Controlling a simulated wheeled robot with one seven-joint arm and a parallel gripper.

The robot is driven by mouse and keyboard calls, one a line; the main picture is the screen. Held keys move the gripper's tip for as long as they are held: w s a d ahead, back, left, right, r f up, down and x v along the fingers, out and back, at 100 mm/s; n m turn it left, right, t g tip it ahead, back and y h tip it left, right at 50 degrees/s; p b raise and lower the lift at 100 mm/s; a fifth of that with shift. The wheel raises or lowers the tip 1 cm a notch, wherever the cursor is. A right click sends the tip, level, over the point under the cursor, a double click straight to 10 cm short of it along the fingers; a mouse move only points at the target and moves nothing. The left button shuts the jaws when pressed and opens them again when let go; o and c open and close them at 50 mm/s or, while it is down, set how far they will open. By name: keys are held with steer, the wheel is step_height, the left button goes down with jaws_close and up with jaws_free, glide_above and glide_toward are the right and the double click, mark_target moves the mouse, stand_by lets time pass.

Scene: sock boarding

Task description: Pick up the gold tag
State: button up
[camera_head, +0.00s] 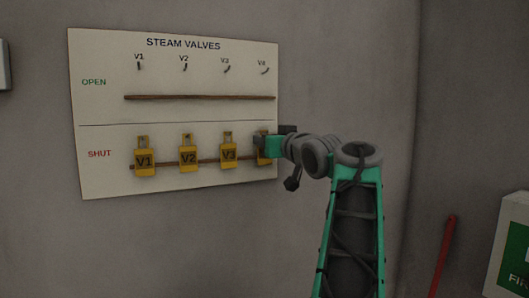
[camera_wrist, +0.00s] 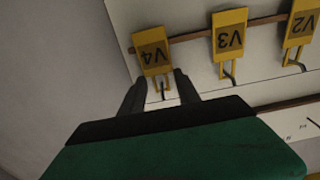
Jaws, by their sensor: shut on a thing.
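Several gold tags hang in a row along the SHUT rail of the wall board: V1 (camera_head: 145,161), V2 (camera_head: 188,157), V3 (camera_head: 229,154) and V4 (camera_head: 263,158). My gripper (camera_head: 264,140) is at the V4 tag, at the right end of the row, and covers part of it. In the wrist view, the V4 tag (camera_wrist: 153,52) shows upside down, with its upper end between the two dark fingers of my gripper (camera_wrist: 161,90). The fingers are shut on that end. The tag still lies against the rail.
The STEAM VALVES board (camera_head: 100,115) is on a grey wall. Its upper OPEN rail (camera_head: 200,97) is bare, with small hooks above it under the labels V1 to V4. A red pole (camera_head: 443,255) and a green-and-white box (camera_head: 512,245) stand at the right.

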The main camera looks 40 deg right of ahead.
steer(key=s+a+r, duration=0.4)
steer(key=s+r, duration=0.4)
steer(key=s, duration=0.5)
steer(key=shift+s, duration=0.25)
